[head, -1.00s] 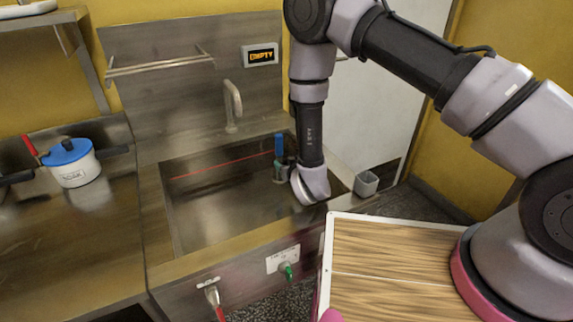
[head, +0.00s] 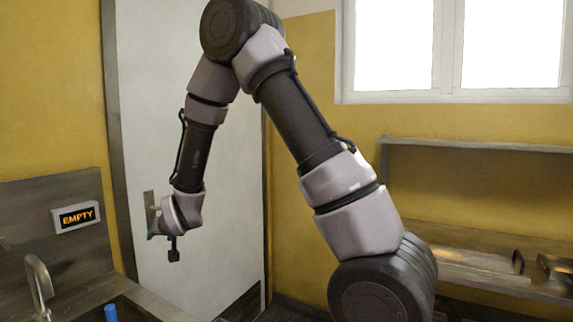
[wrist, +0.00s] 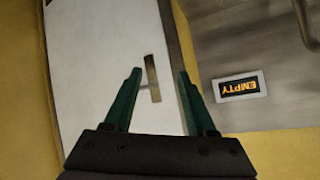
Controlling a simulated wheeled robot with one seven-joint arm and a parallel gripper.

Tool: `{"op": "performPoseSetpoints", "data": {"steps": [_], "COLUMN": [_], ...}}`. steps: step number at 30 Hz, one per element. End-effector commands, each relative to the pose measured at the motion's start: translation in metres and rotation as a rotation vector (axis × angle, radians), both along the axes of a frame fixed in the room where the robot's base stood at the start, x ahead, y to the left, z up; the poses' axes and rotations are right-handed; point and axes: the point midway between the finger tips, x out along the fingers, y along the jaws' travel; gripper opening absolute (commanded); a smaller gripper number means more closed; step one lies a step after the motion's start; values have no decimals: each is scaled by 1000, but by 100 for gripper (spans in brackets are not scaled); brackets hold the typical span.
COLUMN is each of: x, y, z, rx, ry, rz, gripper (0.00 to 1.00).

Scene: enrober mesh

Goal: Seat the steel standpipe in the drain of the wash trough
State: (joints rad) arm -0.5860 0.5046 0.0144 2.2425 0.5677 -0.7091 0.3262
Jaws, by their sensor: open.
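The wash trough shows only by its steel rim (head: 135,296) at the lower left of the head view; its basin and drain are out of view. A blue upright piece (head: 111,313) stands at the trough, cut off by the bottom edge; I cannot tell whether it belongs to the standpipe. No steel standpipe is recognisable. My gripper (wrist: 160,72) is open and empty, its two green fingers apart in front of the white door. In the head view my gripper (head: 156,230) hangs raised, to the right of the trough's display.
The display (head: 77,216) reads EMPTY on the steel splashback. A curved faucet (head: 40,285) stands at the left. The white door (head: 235,180) with a handle (head: 150,210) is behind my arm. A steel counter (head: 500,275) lies at the right.

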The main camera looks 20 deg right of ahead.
Motion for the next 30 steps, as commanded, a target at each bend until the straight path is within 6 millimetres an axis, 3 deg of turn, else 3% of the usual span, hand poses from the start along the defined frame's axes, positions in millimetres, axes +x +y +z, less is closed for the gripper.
{"op": "performPoseSetpoints", "data": {"steps": [1,8,15,21,24,30], "x": [2,-26,-93,-171,-212,-269], "y": [-18,-96,-174,-227,-246,-265], "z": [28,118,189,227,237,242], "rx": [20,67,93,102,105,113], "ry": [14,120,219,292,327,379], "rz": [-23,-85,-143,-195,-224,-267], "gripper": [57,57,57,57,57,57]}}
